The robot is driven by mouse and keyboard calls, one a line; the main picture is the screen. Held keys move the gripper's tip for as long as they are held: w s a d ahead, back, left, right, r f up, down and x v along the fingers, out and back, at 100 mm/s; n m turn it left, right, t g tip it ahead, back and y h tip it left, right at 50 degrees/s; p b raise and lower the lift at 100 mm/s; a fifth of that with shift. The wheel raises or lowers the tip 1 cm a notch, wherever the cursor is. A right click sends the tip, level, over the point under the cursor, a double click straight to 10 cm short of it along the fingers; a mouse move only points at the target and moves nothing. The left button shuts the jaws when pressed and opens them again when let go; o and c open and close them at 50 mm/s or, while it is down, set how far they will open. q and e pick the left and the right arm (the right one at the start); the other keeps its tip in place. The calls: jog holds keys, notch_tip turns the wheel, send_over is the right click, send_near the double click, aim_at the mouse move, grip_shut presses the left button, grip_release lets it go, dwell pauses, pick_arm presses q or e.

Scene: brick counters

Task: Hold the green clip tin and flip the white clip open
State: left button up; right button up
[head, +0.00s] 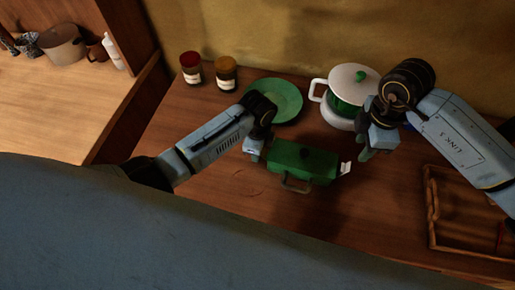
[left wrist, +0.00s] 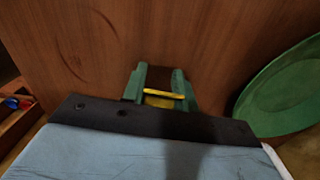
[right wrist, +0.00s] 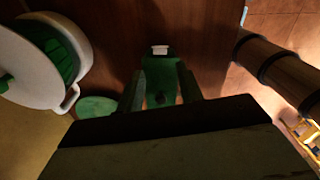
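The green clip tin (head: 304,163) lies on the brown counter, with a white clip (head: 345,168) sticking out at its right end. A dark loop handle (head: 296,187) shows on its front. My left gripper (head: 257,152) is at the tin's left end. In the left wrist view, a yellow bar (left wrist: 163,93) shows between its green fingers; whether they grip is unclear. My right gripper (head: 372,153) is open and empty, just right of the clip and apart from it. In the right wrist view, the tin (right wrist: 160,75) and white clip (right wrist: 160,49) appear beyond the fingers.
A green plate (head: 278,99) and a white-lidded pot (head: 349,78) stand behind the tin. Two jars, red-lidded (head: 190,68) and brown-lidded (head: 226,73), are at the back left. A wooden tray (head: 433,215) lies at right. Counter left of the tin is clear.

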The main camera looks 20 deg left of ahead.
aim_at(342, 167)
pick_arm(q)
jog(key=c, duration=0.5)
pick_arm(e)
jog(key=shift+a, duration=0.1)
jog(key=c, duration=0.4)
jog(key=shift+a+f+n, duration=0.35)
jog(key=shift+a+n, duration=0.05)
jog(key=shift+n, duration=0.7)
grip_shut()
jog(key=shift+a+f+n, duration=0.15)
jog(key=shift+f+n, duration=0.2)
jog(key=shift+f, duration=1.1)
jog(key=shift+a+f+n, duration=0.1)
jog(key=shift+f+n, duration=0.3)
jog(key=shift+f, duration=1.05)
jog(key=shift+a+f+n, duration=0.15)
jog(key=shift+f+n, duration=0.2)
jog(key=shift+f, duration=1.1)
jog(key=shift+d, duration=0.15)
